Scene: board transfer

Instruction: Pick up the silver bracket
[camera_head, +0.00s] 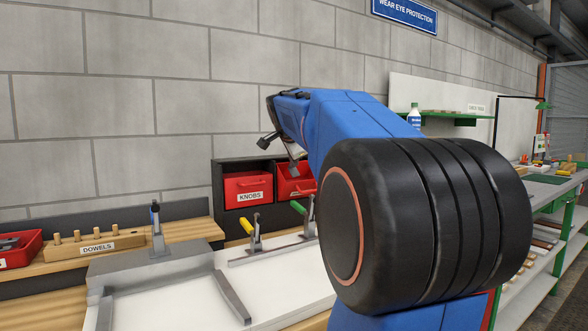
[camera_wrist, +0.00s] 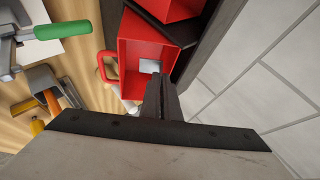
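My gripper (camera_wrist: 161,82) shows in the wrist view with its two dark fingers together and nothing visible between them. Its tips are over the near edge of an open red bin (camera_wrist: 130,50). A small pale silver-grey square piece (camera_wrist: 149,66) lies in that bin, just beyond the tips and apparently apart from them. It may be the silver bracket, but its full shape is not clear. In the head view my gripper (camera_head: 296,167) is in front of the right-hand red bin (camera_head: 285,187), and that bin's contents are hidden.
A red KNOBS bin (camera_head: 248,190) stands left of it in a dark rack. Clamps with yellow (camera_head: 248,226) and green (camera_head: 298,207) handles stand in front, above the white board (camera_head: 280,280). A DOWELS block (camera_head: 97,247) is at left. The block wall is close behind.

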